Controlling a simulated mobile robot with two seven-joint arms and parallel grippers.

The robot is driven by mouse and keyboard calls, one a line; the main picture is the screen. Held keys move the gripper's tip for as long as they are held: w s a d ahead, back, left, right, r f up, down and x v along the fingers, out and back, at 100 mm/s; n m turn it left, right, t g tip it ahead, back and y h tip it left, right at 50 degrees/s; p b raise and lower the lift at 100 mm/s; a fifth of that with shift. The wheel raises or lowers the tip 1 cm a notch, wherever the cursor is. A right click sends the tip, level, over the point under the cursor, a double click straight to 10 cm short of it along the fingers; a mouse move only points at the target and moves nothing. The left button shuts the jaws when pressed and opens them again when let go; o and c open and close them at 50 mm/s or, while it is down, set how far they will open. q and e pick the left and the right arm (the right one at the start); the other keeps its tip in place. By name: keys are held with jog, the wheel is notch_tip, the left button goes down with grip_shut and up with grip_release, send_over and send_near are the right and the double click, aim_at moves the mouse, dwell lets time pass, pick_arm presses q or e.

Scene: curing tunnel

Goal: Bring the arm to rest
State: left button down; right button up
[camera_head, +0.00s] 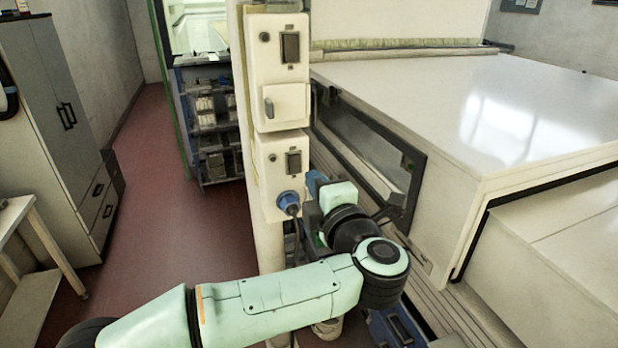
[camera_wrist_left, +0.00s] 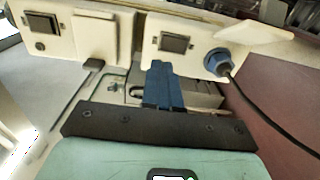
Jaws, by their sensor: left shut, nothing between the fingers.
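My left arm comes in from the lower left in the head view, pale green with dark joints, and bends up toward the post with the switch boxes. My left gripper (camera_head: 313,186) is at the right side of the lower switch box (camera_head: 268,158), partly hidden behind my own wrist. In the left wrist view its blue fingers (camera_wrist_left: 163,84) are together with nothing between them. The switch boxes, upper (camera_wrist_left: 104,35) and lower (camera_wrist_left: 180,40), show beyond the fingertips. I cannot tell whether the fingers touch anything. My right gripper does not show.
The white machine (camera_head: 420,110) with a dark-framed window fills the right. A grey cabinet (camera_head: 50,120) and a table (camera_head: 20,225) stand left. Red floor (camera_head: 185,235) is open between.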

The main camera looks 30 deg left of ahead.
pick_arm(q)
jog(key=v, duration=0.5)
jog(key=w+d+f+m+t+h, duration=0.1)
jog(key=w+f+m+t+h, duration=0.1)
jog(key=w+f+m, duration=0.35)
jog(key=w+d+f+m+t+h, duration=0.1)
jog(key=w+f+m+h, duration=0.15)
jog(key=w+f, duration=0.6)
notch_tip(320, 180, down, 28)
jog(key=s+d+m+g+h, duration=0.25)
jog(key=m+h, duration=0.35)
jog(key=m, duration=0.3)
jog(key=s+d+f+m+g+h, duration=0.1)
jog(key=s+f+m+g+h, duration=0.15)
jog(key=s+f, duration=0.6)
jog(key=s+f+m+g+h, duration=0.25)
jog(key=s+f, duration=0.35)
jog(key=f, duration=0.6)
jog(key=s+d+f+m+g, duration=0.1)
jog(key=s+f+g, duration=0.3)
jog(key=s, duration=0.7)
jog(key=s+d+f+g+h, duration=0.1)
jog(key=s+f+g, duration=0.2)
jog(key=s, duration=0.8)
jog(key=shift+f+m+g, duration=0.4)
jog(key=shift+g, duration=0.15)
